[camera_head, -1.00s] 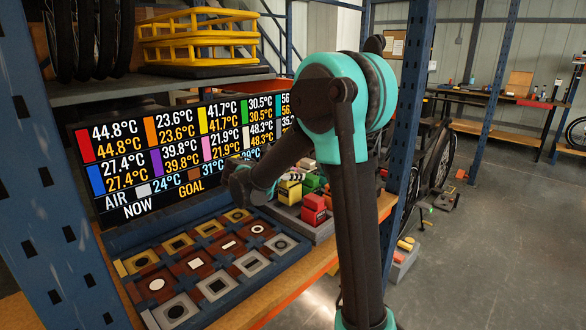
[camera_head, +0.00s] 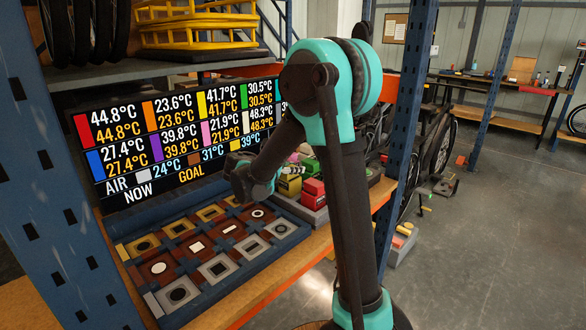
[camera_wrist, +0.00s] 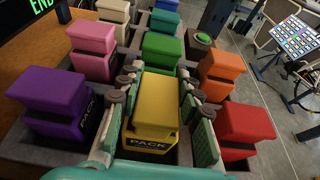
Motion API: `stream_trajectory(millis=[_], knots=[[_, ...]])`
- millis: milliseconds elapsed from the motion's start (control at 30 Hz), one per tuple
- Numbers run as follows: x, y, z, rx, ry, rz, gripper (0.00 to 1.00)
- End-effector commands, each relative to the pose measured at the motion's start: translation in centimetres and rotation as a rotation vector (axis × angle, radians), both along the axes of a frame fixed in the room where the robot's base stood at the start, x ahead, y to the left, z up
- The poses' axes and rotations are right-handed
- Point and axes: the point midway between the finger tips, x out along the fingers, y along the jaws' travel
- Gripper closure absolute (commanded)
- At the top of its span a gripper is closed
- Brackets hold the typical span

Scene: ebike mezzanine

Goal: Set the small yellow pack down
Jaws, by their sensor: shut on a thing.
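The small yellow pack (camera_wrist: 157,105) stands upright in the middle of the wrist view, its dark PACK label facing me. The two pad fingers of my gripper (camera_wrist: 160,112) are shut on it, one on each side. It is low among the compartments of a grey tray (camera_wrist: 35,148); I cannot tell whether its base touches the tray floor. In the head view the yellow pack (camera_head: 290,186) shows beside my wrist, and my fingertips are mostly hidden there.
Close around it stand a purple pack (camera_wrist: 55,104), a green pack (camera_wrist: 160,55), a red pack (camera_wrist: 240,130) and an orange pack (camera_wrist: 218,72). Pink and other packs stand farther back. A patterned board (camera_head: 128,252) lies on the shelf below a temperature screen (camera_head: 178,140).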

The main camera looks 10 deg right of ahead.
Motion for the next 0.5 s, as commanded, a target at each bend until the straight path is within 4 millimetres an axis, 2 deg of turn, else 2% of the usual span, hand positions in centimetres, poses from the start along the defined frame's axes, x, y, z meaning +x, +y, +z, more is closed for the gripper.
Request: stream_trajectory(millis=[500], knots=[[0.00, 0.00, -0.86, -0.001, -0.001, 0.000, 1.00]])
